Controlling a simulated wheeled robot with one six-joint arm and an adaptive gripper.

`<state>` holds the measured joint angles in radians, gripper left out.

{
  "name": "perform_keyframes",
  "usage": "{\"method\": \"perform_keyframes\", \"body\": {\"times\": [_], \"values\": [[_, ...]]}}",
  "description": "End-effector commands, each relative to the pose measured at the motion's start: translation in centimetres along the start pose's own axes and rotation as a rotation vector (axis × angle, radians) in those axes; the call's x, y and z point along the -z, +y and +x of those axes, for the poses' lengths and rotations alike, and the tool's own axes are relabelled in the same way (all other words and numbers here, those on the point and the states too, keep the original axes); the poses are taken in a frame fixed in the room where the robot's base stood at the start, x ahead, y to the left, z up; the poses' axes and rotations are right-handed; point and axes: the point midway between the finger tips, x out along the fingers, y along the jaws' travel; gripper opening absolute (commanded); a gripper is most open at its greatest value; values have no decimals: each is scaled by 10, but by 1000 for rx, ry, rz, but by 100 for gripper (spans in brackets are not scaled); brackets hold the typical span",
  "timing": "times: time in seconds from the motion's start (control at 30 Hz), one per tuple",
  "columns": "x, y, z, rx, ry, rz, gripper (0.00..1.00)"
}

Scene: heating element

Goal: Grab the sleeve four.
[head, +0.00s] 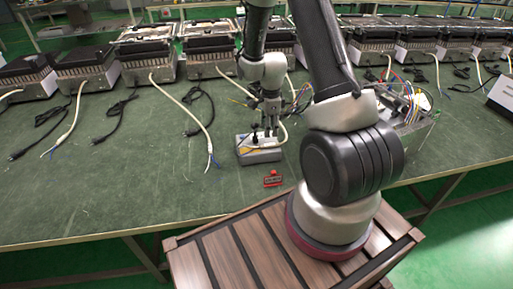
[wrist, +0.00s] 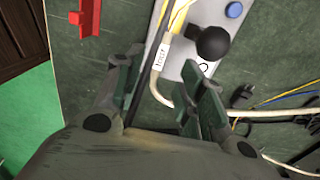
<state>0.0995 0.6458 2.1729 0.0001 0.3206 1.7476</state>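A white sleeve (wrist: 162,53) with small dark print, too small to read, sits on a cable in the wrist view. It lies beside a black knob (wrist: 213,43) on a light grey box (wrist: 190,12). My gripper (wrist: 163,80) is open, with its green-padded fingers on either side of the cable line and the sleeve just beyond the fingertips. Nothing is held between them. In the head view my gripper (head: 266,131) points down over the grey box (head: 262,157). The sleeve cannot be made out there.
A red piece (head: 273,179) lies on the green bench (head: 130,195) in front of the box; it also shows in the wrist view (wrist: 88,17). An opened unit with loose wires (head: 415,125) stands at right. Several heater units (head: 87,68) line the back. A blue button (wrist: 234,10) is on the box.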

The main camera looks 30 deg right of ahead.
Motion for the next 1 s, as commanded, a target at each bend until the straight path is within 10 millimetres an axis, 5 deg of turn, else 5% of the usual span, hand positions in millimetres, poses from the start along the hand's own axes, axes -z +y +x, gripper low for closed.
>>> {"method": "perform_keyframes", "body": {"times": [0.53,0.83,1.0], "values": [[3,-2,72,-5,1,6,39],[3,-3,79,-2,0,5,39],[3,-2,79,-2,0,5,12]]}}
